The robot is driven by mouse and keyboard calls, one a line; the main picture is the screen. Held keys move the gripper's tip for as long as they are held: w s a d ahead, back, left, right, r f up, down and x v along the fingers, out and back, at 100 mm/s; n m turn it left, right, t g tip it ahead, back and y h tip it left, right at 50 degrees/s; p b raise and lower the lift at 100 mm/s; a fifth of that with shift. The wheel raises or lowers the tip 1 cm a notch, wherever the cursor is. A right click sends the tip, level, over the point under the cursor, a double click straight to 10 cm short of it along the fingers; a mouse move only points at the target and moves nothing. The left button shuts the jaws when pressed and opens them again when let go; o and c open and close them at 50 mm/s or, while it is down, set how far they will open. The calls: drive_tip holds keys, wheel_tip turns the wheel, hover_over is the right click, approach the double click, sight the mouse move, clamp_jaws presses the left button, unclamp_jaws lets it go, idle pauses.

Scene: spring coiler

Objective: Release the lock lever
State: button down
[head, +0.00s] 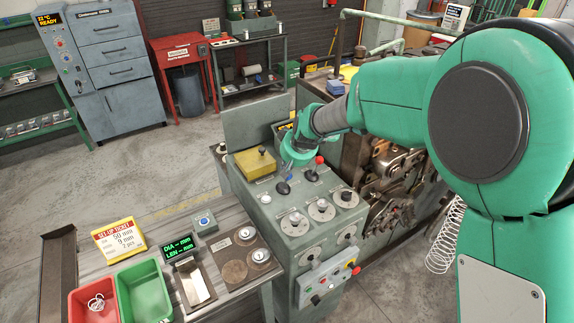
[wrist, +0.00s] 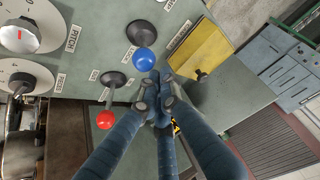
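Two ball-topped levers stand on the sloping grey-green control panel (head: 275,215). One has a red ball (head: 319,159), which also shows in the wrist view (wrist: 105,120) on a leaning stem. The other has a blue ball (wrist: 145,61) above a dark round boot (wrist: 141,33). The tips appear close to the blue ball; contact is unclear. In the head view my gripper (head: 298,150) partly hides this area.
A yellow block with a dark knob (head: 255,163) sits on the panel beside the levers; it also shows in the wrist view (wrist: 199,55). Dials (head: 321,209) are nearer the front. Coiler machinery (head: 390,175) stands to the right. A bench with red and green bins (head: 145,290) is front left.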

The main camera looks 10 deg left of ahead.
drive_tip(key=w+p+v, duration=0.1)
drive_tip(key=p+v, duration=0.1)
drive_tip(key=v, duration=0.7)
drive_tip(key=shift+r, duration=0.35)
drive_tip(key=shift+s+d, duration=0.15)
idle(0.6)
